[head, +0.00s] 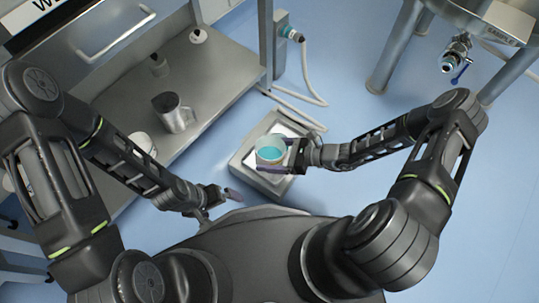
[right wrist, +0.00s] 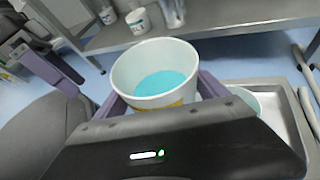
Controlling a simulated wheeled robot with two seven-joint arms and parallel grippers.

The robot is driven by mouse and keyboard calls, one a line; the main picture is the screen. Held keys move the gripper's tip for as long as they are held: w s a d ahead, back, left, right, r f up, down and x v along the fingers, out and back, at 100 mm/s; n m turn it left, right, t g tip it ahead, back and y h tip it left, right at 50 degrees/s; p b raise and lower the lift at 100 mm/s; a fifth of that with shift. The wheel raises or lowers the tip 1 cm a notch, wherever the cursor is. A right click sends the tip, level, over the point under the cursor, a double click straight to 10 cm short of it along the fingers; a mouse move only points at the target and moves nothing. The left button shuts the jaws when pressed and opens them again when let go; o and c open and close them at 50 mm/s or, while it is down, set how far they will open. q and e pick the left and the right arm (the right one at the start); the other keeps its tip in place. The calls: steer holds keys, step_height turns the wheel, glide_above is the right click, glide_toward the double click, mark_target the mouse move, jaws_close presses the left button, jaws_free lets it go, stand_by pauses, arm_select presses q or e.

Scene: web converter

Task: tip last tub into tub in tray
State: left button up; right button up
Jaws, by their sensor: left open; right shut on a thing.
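My right gripper (head: 281,156) is shut on a white tub (head: 271,149) with blue contents, held above a grey tray (head: 240,163). In the right wrist view the held tub (right wrist: 152,98) is upright between the purple fingers, and the blue contents (right wrist: 163,85) lie low inside it. A second tub (right wrist: 247,100) stands in the tray (right wrist: 292,125), partly hidden behind my gripper in that view. My left gripper (head: 228,194) is open and empty, to the left of the tray and lower in the head view.
A steel bench (head: 215,75) on the left carries a metal jug (head: 173,112), a white tub (head: 141,143) and small containers. A hose (head: 304,75) hangs by its corner post. A steel vessel with a valve (head: 456,55) stands at the upper right. Blue floor is open on the right.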

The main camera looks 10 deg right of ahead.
mark_target(275, 143)
arm_select(q)
steer(key=shift+w+a+f+b, duration=0.15)
steer(key=shift+f+b, duration=0.35)
steer(key=shift+f, duration=0.05)
steer(key=shift+w+a+f+b, duration=0.1)
steer(key=shift+f+b, duration=0.35)
steer(key=shift+f, duration=0.05)
arm_select(e)
steer(key=shift+w+d+f+m+g+y, duration=0.15)
steer(key=shift+w+f+m+g+y, duration=0.15)
steer(key=shift+w+f+m+g, duration=0.15)
arm_select(q)
steer(key=shift+w+f+b, duration=0.2)
steer(key=shift+f+b, duration=0.85)
steer(key=shift+f, duration=0.05)
steer(key=shift+w+f+b, duration=0.2)
steer(key=shift+f+b, duration=0.8)
steer(key=shift+f, duration=0.1)
arm_select(e)
steer(key=shift+w+d+f+m+g+y, duration=0.25)
steer(key=shift+w+f+m+g, duration=0.15)
steer(key=shift+m, duration=0.3)
steer(key=shift+w+d+f+m+g+y, duration=0.25)
steer(key=shift+w+f+m, duration=0.15)
steer(key=shift+m, duration=0.25)
